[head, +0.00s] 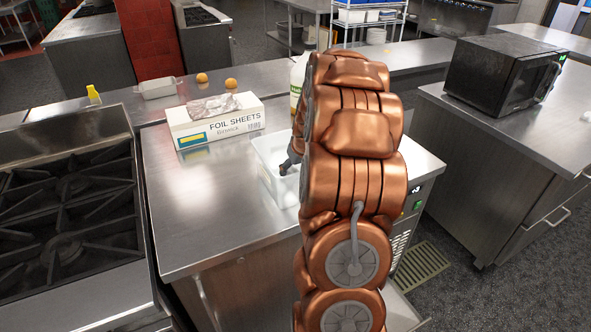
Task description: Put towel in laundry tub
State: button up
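A white open tub (260,158) stands on the steel counter, partly hidden behind my copper arm. My gripper (287,167) shows as a small dark grey part over the inside of the tub, at the left edge of the arm. Most of the gripper is hidden by the arm, so whether it is open or shut does not show. Pale shapes show low in the tub, but I cannot tell whether they are a towel. No towel can be made out clearly elsewhere.
A foil sheets box (216,122) stands left of the tub. Behind it are a clear container (157,88), two orange round items (231,84) and a white bottle (297,78). A stove (70,205) is at left, a microwave (500,75) at right. The counter's front left is clear.

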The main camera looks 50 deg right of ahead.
jog(key=shift+o, duration=0.5)
jog(key=shift+r, duration=0.15)
jog(key=shift+r+p, duration=0.6)
jog(key=shift+p, duration=0.15)
jog(key=b+v, duration=0.4)
jog(key=v, duration=0.7)
jog(key=shift+r, duration=0.35)
jog(key=s+a+f+n+g+y, duration=0.15)
jog(key=s+a, duration=0.25)
jog(key=a, duration=0.9)
jog(key=s+a+n+g+y, duration=0.15)
jog(key=s+a, duration=0.25)
jog(key=a, duration=0.8)
jog(key=s+a+f+g, duration=0.1)
jog(key=s+a+f, duration=0.1)
jog(key=s+a, duration=0.3)
jog(key=s+a+f+g+h, duration=0.1)
jog(key=s+a, duration=0.5)
jog(key=s, duration=0.7)
jog(key=shift+f+n+g+h, duration=0.3)
jog(key=shift+f+n+g, duration=0.1)
jog(key=shift+f+g, duration=0.15)
jog(key=shift+w+a+r, duration=0.1)
jog(key=shift+c, duration=0.4)
